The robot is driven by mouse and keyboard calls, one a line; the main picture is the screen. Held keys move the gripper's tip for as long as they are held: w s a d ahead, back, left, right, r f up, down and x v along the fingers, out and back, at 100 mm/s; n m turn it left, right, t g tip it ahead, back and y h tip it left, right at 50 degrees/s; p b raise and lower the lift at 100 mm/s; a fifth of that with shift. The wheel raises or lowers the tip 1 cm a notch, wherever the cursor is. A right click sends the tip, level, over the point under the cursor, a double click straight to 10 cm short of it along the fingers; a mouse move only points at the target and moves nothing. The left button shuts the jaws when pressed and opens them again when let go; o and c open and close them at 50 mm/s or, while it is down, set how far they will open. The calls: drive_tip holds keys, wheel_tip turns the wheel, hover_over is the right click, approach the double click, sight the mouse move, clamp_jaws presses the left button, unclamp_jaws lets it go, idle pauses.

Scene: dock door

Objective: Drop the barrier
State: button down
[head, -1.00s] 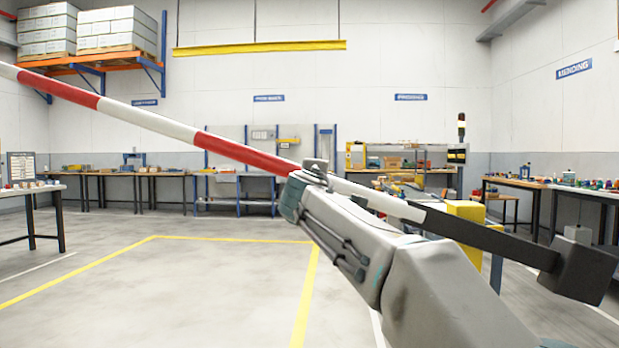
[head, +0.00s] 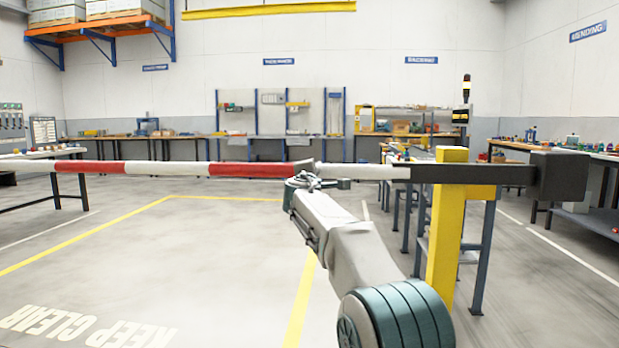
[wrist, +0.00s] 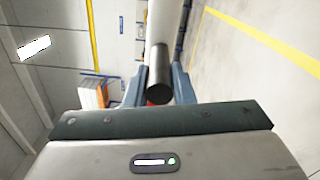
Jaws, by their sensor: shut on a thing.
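The barrier (head: 165,168) is a long red and white pole lying about level across the head view. Its right part is a dark arm ending in a black counterweight block (head: 562,177), and it crosses the top of a yellow post (head: 446,235). My gripper (head: 312,176) is at the pole, between the red band and the white part near the post. In the wrist view my gripper's two fingers (wrist: 158,90) stand on either side of a dark round bar end (wrist: 159,88), with the white pole behind it. The exact contact is partly hidden in the head view.
Yellow floor lines (head: 80,238) mark a clear area with "KEEP CLEAR" lettering (head: 90,325) beneath the pole. A table (head: 40,155) is at the left, and a workbench (head: 520,148) is at the right. Benches and shelves line the back wall.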

drive_tip(key=shift+a+f, duration=0.1)
drive_tip(key=shift+f, duration=0.45)
drive_tip(key=c, duration=1.3)
unclamp_jaws()
drive_tip(key=shift+o, duration=0.2)
drive_tip(key=shift+r, duration=0.15)
drive_tip(key=shift+s, duration=0.2)
drive_tip(key=s+a+b, duration=0.1)
drive_tip(key=s+b, duration=0.1)
drive_tip(key=s, duration=1.1)
drive_tip(key=shift+s+a, duration=0.2)
drive_tip(key=shift+a, duration=0.2)
